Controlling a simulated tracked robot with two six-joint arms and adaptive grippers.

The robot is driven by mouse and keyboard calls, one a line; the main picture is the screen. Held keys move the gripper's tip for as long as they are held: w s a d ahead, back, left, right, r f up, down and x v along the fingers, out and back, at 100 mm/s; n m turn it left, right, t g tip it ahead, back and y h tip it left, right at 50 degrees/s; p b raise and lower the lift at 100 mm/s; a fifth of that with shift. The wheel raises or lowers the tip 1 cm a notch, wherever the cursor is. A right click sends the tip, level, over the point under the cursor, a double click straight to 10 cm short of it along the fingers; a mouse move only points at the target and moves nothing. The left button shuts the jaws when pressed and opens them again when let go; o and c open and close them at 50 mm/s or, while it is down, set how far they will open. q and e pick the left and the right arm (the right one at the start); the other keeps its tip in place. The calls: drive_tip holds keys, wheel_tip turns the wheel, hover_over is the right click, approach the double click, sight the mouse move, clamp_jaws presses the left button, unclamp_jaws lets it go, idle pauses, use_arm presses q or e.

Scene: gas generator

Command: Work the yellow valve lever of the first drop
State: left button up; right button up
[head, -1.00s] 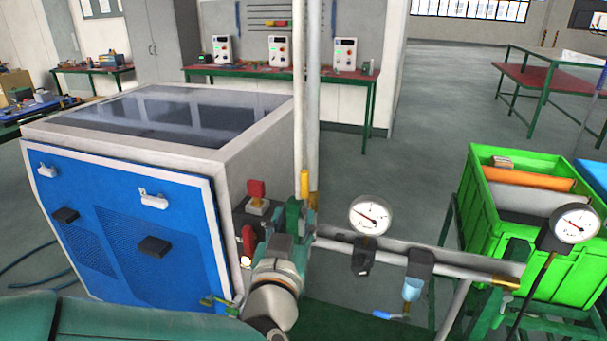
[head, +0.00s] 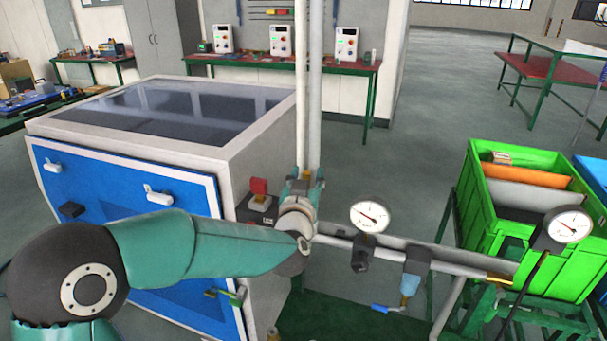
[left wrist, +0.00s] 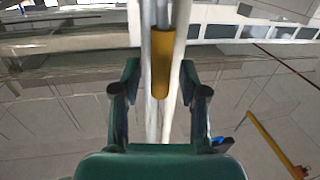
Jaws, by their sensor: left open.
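The yellow valve lever (left wrist: 160,62) shows in the left wrist view as an upright yellow grip in front of pale vertical pipes. It lies between the two fingers in that picture; I cannot tell whether either touches it, but a gap shows on each side. My left gripper (head: 306,178) is open in front of the vertical pipes in the head view, its fingers pointing away from me. It hides the lever there. The open fingers also show in the left wrist view, one on each side. My right gripper is in neither view.
A blue-fronted cabinet (head: 120,200) with a red switch (head: 259,186) stands close left of the gripper. A horizontal pipe with a pressure gauge (head: 369,216) runs right, towards a second gauge (head: 569,227) and a green crate (head: 560,270). Open floor lies behind.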

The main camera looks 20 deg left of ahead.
use_arm(q)
drive_tip(key=shift+c, duration=0.3)
clamp_jaws()
